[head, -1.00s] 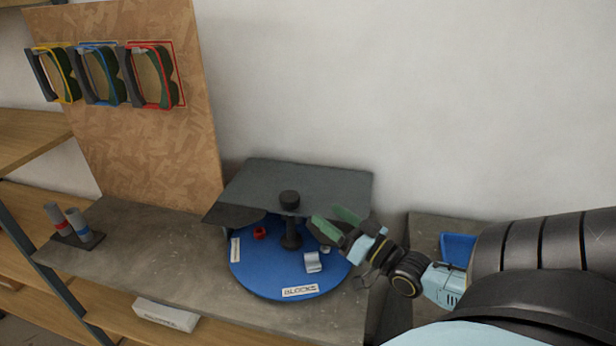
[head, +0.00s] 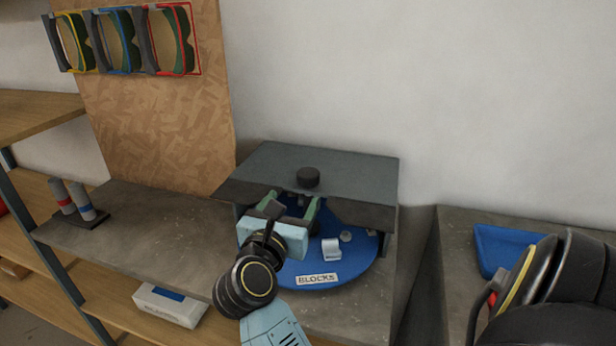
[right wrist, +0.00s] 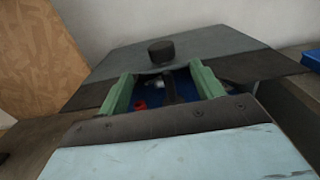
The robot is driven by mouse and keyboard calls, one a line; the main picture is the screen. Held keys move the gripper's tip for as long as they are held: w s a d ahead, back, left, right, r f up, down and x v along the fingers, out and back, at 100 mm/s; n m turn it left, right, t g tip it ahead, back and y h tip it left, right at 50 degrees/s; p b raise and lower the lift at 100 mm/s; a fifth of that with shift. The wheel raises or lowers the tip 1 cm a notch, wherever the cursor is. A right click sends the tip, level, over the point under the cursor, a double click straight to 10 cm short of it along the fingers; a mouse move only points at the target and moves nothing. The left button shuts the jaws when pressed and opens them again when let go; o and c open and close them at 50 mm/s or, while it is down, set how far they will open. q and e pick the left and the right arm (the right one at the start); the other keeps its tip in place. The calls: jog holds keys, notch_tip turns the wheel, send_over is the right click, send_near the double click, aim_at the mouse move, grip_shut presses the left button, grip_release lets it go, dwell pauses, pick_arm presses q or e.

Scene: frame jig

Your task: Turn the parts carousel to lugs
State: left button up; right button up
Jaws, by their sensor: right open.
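The parts carousel is a round blue turntable (head: 358,267) on the grey bench, with a "BLOCKS" label (head: 317,279) on its front edge. A dark grey cover (head: 350,172) with a black knob (head: 308,177) sits over its back part. A silver block (head: 331,249) and a small grey part (head: 346,236) lie on the blue disc. My right gripper (head: 294,203) is at the cover's front edge, over the disc, and hides its left part. In the right wrist view its green fingers (right wrist: 163,90) are apart, with the dark central post (right wrist: 172,88) and a red part (right wrist: 140,105) beyond them.
A pegboard (head: 165,120) with goggles in yellow, blue and red outlines stands at the back left. Two grey cylinders (head: 75,200) stand in a holder on the left of the bench. A white box (head: 168,305) lies on the lower shelf. A blue tray (head: 500,250) is at right.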

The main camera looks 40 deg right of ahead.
aim_at(305, 179)
jog(key=p+x, duration=0.1)
jog(key=x, duration=1.1)
jog(key=shift+d, duration=0.1)
jog(key=shift+f, duration=0.1)
jog(key=c, duration=1.3)
jog(key=shift+c, duration=0.2)
